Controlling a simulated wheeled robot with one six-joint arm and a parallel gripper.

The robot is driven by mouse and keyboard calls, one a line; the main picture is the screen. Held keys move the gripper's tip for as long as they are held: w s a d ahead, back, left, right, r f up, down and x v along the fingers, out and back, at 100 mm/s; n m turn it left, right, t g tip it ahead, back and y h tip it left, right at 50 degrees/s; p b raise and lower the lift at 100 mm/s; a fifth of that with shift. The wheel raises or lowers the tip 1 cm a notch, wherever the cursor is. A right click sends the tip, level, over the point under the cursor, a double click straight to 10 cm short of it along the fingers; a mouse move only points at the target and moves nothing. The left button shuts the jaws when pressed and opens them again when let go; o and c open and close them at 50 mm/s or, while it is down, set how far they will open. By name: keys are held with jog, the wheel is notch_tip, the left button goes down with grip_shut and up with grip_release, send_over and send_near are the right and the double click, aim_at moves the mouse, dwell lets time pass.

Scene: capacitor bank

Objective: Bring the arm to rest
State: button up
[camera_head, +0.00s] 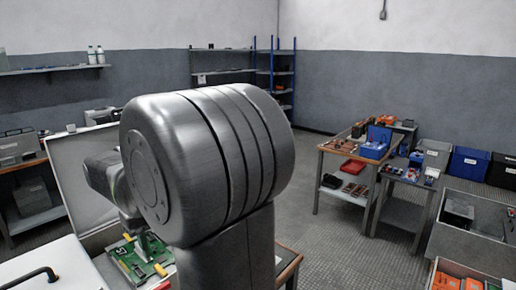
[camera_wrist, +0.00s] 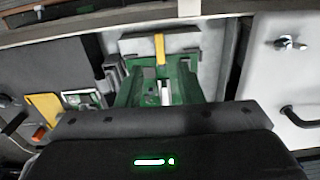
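My arm fills the middle of the head view as a large dark grey jointed housing. My gripper (camera_head: 131,226) hangs at its far left side, low over a green board (camera_head: 142,262) in an open grey case. The arm hides part of it. In the wrist view the gripper's dark body with a lit green strip covers the bottom. The green board (camera_wrist: 150,92) shows beyond it, with a yellow piece and a pale upright part on it. I cannot make out whether the fingers are apart or touch anything.
A wooden-topped workbench (camera_head: 349,150) with a blue bin (camera_head: 375,145) stands at the right. Grey and black crates stand beyond it, and a grey open box (camera_head: 470,235) is at the front right. Shelves line the back wall. Open floor (camera_head: 330,245) lies between.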

aim_at(161, 269)
notch_tip(161, 269, down, 7)
jog(key=shift+f, duration=0.1)
jog(key=shift+n, duration=0.4)
jog(key=n+b, duration=0.1)
jog(key=n, duration=0.2)
jog(key=shift+b, duration=0.3)
jog(key=n+b, duration=0.1)
jog(key=n, duration=0.3)
jog(key=shift+b, duration=0.3)
notch_tip(161, 269, up, 14)
jog(key=p, duration=0.1)
